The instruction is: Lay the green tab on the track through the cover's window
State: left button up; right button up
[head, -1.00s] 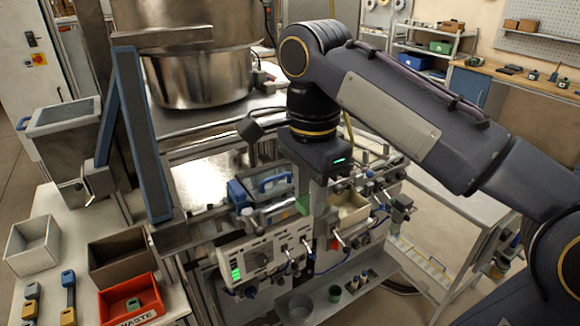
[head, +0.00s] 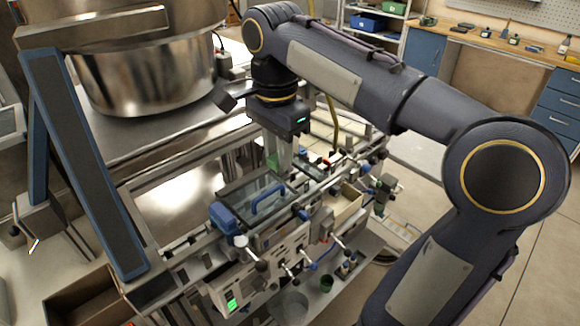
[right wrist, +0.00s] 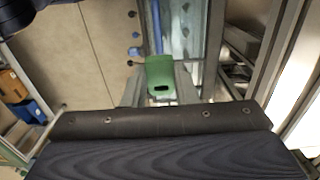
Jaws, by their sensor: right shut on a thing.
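The green tab (right wrist: 160,78) is between the fingers of my right gripper in the right wrist view. It has a dark slot near its lower edge. In the head view my right gripper (head: 277,158) points down just behind the clear cover, with only a bit of the green tab (head: 271,160) showing. The cover (head: 238,190) is a clear panel with a blue handle, on top of the machine. I cannot clearly make out its window or the track, nor whether the tab touches anything. My left gripper is not in view.
A large steel pot (head: 150,75) stands behind on the left, and a blue-edged post (head: 85,165) rises at the front left. The machine's front panel (head: 255,275) carries knobs and levers. An open tan box (head: 345,205) sits right of the cover.

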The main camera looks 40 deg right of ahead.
jog(key=w+d+f, duration=0.1)
jog(key=f, duration=0.1)
jog(key=w+d+f, duration=0.1)
jog(key=d+f, duration=0.1)
jog(key=w+d+f, duration=0.1)
jog(key=d+f, duration=0.1)
jog(key=shift+w+d+f+p, duration=0.1)
jog(key=shift+d+p, duration=0.15)
jog(key=shift+p, duration=0.15)
jog(key=f, duration=0.3)
jog(key=shift+w+d+f, duration=0.1)
jog(key=shift+d+f, duration=0.05)
jog(key=shift+d, duration=0.05)
jog(key=shift+f, duration=0.15)
jog(key=shift+f+b, duration=0.3)
jog(key=shift+f, duration=0.25)
jog(key=o, duration=0.9)
jog(key=shift+o, duration=0.2)
